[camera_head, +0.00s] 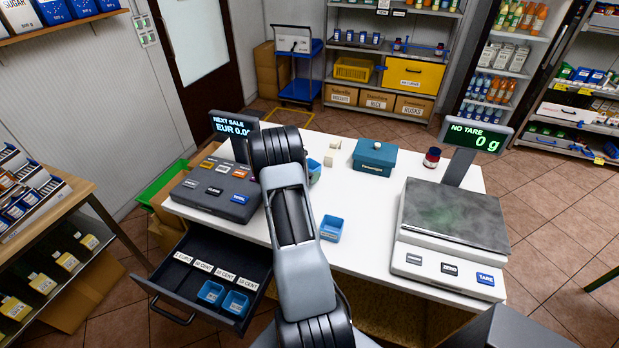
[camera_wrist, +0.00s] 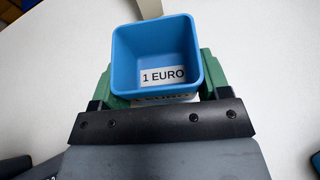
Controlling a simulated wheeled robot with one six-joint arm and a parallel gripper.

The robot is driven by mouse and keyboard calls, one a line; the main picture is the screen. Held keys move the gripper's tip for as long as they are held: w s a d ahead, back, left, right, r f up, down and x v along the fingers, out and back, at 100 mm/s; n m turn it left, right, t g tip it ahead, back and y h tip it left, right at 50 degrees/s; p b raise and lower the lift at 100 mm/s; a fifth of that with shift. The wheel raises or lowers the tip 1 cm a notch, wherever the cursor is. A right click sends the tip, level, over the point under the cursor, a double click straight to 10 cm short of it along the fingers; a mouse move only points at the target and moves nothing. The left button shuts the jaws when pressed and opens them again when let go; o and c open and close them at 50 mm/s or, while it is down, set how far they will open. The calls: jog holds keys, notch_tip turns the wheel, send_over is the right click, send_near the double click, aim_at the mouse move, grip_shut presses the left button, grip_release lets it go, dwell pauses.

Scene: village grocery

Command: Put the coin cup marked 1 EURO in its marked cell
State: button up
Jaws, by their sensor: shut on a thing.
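In the wrist view, the blue square cup marked 1 EURO (camera_wrist: 150,42) is upright between the green fingers of my gripper (camera_wrist: 160,82), which is shut on it. Its inside looks empty. In the head view, this cup (camera_head: 315,168) shows only partly, over the white counter beyond my arm; I cannot tell if it touches the counter. The open cash drawer (camera_head: 170,303) is at the lower left, with cells labelled 1 EURO, 50 CENT, 20 CENT and 10 CENT. The 1 EURO cell (camera_head: 170,276), at the left end, is empty.
Two blue cups (camera_head: 211,291) sit in the 20 and 10 CENT cells. Another blue cup (camera_head: 331,228) stands on the counter (camera_head: 365,265) right of my arm. The cash register (camera_head: 215,190) is above the drawer; a teal box (camera_head: 374,158) and scale (camera_head: 452,218) are to the right.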

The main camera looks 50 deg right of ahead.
jog(key=shift+d+f, duration=0.25)
jog(key=shift+f, duration=0.1)
jog(key=f, duration=0.1)
jog(key=f+p, duration=0.1)
jog(key=shift+d+f+p, duration=0.2)
jog(key=shift+f+p, duration=0.1)
jog(key=shift+f, duration=0.4)
jog(key=shift+f, duration=0.15)
jog(key=o, duration=0.9)
